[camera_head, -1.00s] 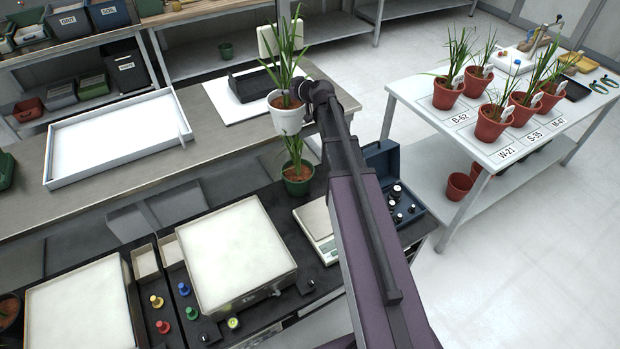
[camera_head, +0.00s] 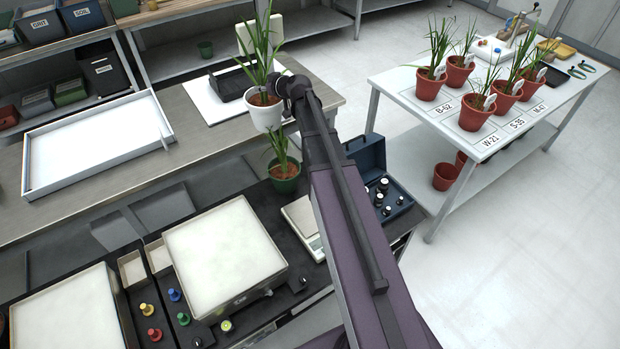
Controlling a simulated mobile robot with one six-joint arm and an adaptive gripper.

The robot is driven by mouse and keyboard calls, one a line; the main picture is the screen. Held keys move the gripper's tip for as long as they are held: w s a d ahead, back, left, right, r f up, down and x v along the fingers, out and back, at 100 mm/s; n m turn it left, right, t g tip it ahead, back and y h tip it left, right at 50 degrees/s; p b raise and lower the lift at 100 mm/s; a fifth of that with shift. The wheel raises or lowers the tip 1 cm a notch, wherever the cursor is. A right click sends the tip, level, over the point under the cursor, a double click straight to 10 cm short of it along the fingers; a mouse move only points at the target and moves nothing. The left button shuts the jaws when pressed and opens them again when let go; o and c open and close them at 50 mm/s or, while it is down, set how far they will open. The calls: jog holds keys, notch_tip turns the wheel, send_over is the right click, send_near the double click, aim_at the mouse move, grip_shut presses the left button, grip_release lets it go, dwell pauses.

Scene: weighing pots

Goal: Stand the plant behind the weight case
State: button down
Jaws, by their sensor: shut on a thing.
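My gripper (camera_head: 284,92) is shut on a white pot (camera_head: 265,114) with a leafy green plant (camera_head: 261,55). It holds the pot upright, in the picture just above a second plant in a green pot (camera_head: 285,178). The fingers are mostly hidden by the wrist and the pot. The green pot stands on the dark bench near the scale. The blue weight case (camera_head: 368,153) is open on the bench to the right of my arm, with several weights in it. My arm hides its left part.
A small scale (camera_head: 304,225) and a large pale-topped balance (camera_head: 225,255) stand on the dark bench (camera_head: 240,187). A grey bench with a white tray (camera_head: 95,145) lies beyond. The white table (camera_head: 400,82) at right holds several red-potted plants.

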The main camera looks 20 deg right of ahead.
aim_at(267, 99)
jog(key=shift+f+b, duration=2.65)
jog(key=shift+f, duration=0.15)
jog(key=shift+s+r, duration=0.1)
jog(key=shift+r, duration=0.15)
